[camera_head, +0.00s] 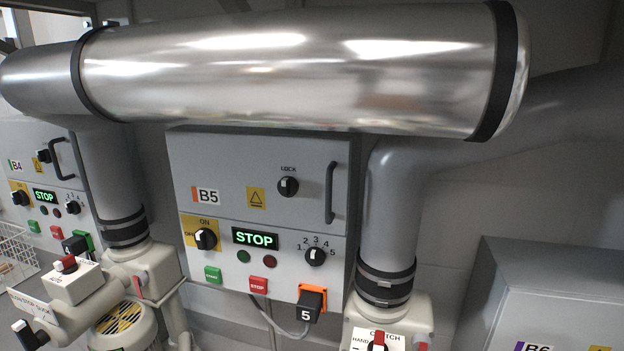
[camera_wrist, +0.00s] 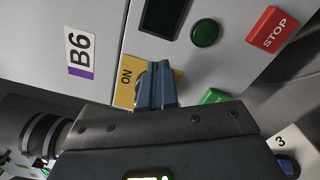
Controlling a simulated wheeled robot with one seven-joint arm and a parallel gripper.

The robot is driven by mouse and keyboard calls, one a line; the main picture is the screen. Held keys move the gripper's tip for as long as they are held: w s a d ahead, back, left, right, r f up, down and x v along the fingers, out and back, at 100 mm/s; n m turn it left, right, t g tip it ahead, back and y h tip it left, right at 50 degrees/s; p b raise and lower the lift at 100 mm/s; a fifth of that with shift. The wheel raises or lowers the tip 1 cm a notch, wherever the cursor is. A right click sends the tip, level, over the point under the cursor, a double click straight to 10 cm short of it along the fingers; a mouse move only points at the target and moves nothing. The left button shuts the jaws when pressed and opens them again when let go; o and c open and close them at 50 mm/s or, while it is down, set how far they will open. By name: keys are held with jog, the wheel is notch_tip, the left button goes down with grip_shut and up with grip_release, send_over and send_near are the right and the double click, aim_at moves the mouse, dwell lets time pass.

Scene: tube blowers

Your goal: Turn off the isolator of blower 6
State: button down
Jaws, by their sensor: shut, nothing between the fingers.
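Blower 6's grey cabinet (camera_head: 550,290) is partly in view at the lower right of the head view, its B6 label (camera_head: 533,346) at the bottom edge. The B6 label also shows in the wrist view (camera_wrist: 80,55). There, the isolator's yellow plate (camera_wrist: 125,92) reads ON. My gripper (camera_wrist: 158,72) is shut, its blue-grey fingertips together in front of this plate. They cover most of the isolator, so its knob position and any contact cannot be told. The visible part of the dark display (camera_wrist: 163,15) is unlit. My gripper is not in the head view.
Beside the plate are a dark green lamp (camera_wrist: 204,33), a green button (camera_wrist: 214,97) and a red STOP button (camera_wrist: 272,29). Cabinet B5 (camera_head: 250,180) stands in the middle of the head view. A large metal pipe (camera_head: 290,70) crosses above it.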

jog(key=shift+w+a+f+b, duration=0.1)
jog(key=shift+w+a+b, duration=0.05)
jog(key=shift+a+b, duration=0.35)
dwell(0.5)
jog(key=shift+a+r, duration=0.1)
jog(key=shift+r, duration=0.15)
dwell(0.4)
jog(key=shift+a+r, duration=0.1)
jog(key=shift+r, duration=0.2)
jog(key=shift+w+a+r+b, duration=0.15)
jog(key=shift+a+r+b, duration=0.2)
jog(key=shift+r+b, duration=0.15)
dwell(0.5)
jog(key=p+v, duration=0.1)
jog(key=v, duration=0.5)
jog(key=shift+d+r, duration=0.25)
jog(key=shift+r, duration=0.1)
dwell(0.3)
